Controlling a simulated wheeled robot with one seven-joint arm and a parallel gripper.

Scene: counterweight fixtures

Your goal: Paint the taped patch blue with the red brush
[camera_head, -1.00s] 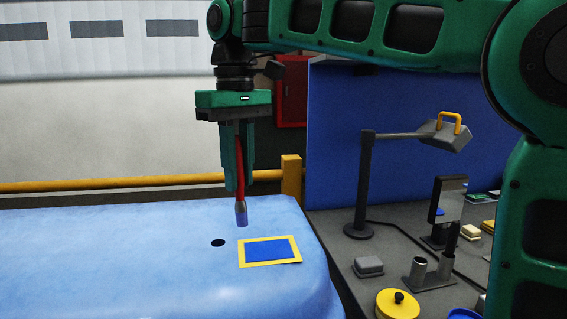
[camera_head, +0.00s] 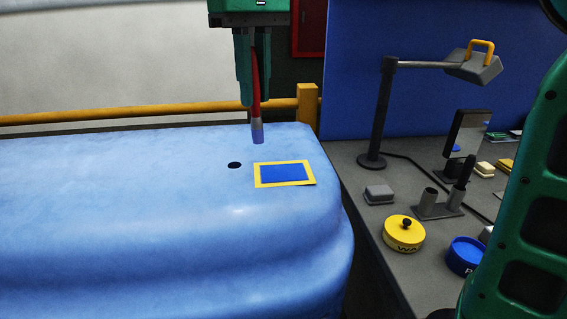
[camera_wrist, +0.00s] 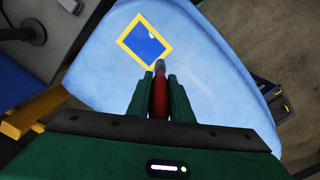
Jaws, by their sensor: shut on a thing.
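The taped patch (camera_head: 284,173) is a blue rectangle inside a yellow tape border, on top of a light blue rounded body. In the wrist view the patch (camera_wrist: 143,39) is mostly deep blue, with a small pale spot near its tape edge. My gripper (camera_head: 252,98) is shut on the red brush (camera_head: 256,80), which hangs bristles down. The blue-tinted bristle tip is above the surface, just behind the patch and apart from it in the head view. The wrist view also shows my gripper (camera_wrist: 159,84) around the red handle (camera_wrist: 159,100).
A dark hole (camera_head: 235,165) lies left of the patch. On the grey bench to the right stand a lamp (camera_head: 382,110), a yellow lidded pot (camera_head: 404,234), a blue pot (camera_head: 466,255), a holder (camera_head: 437,208) and a small grey block (camera_head: 379,194). A yellow rail (camera_head: 150,114) runs behind.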

